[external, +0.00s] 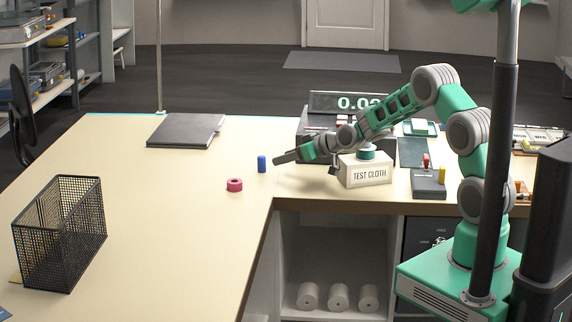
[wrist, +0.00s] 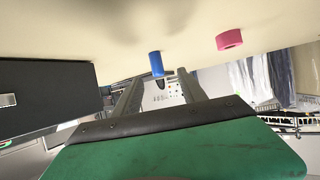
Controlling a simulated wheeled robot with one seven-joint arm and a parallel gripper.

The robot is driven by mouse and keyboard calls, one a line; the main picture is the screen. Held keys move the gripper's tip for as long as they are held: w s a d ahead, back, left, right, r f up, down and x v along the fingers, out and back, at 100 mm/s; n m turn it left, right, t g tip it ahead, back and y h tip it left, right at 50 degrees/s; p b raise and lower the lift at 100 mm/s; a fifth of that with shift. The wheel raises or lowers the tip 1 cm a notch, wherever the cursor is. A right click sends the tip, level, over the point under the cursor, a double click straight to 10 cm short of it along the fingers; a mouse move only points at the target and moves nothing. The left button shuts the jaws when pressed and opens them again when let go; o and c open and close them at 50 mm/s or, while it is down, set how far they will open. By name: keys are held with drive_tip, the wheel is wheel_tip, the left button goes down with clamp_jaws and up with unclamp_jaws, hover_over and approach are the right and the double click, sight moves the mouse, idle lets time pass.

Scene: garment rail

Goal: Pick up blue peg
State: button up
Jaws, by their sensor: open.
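The blue peg (external: 261,164) stands upright on the light tabletop in the external view. My gripper (external: 284,158) is just to the right of the peg, reaching toward it low over the table. In the wrist view the blue peg (wrist: 156,64) appears ahead, near the fingertips and between the lines of the two fingers (wrist: 156,82). The fingers are spread apart and hold nothing. I cannot tell exactly how far the tips are from the peg.
A "TEST CLOTH" box (external: 368,175) sits under my forearm. A black mesh basket (external: 62,235) and a dark folder (external: 185,130) stand further left. The left tabletop is mostly clear.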

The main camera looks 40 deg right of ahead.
sight(266, 173)
drive_tip(key=shift+t, duration=0.3)
drive_tip(key=x, duration=0.4)
drive_tip(key=shift+w+d+r+p, duration=0.15)
drive_tip(key=shift+w+d+p, duration=0.1)
drive_tip(key=shift+p, duration=0.15)
drive_tip(key=p+x, duration=0.2)
drive_tip(key=x, duration=0.3)
drive_tip(key=shift+d, duration=0.1)
drive_tip(key=shift+c, duration=0.2)
clamp_jaws()
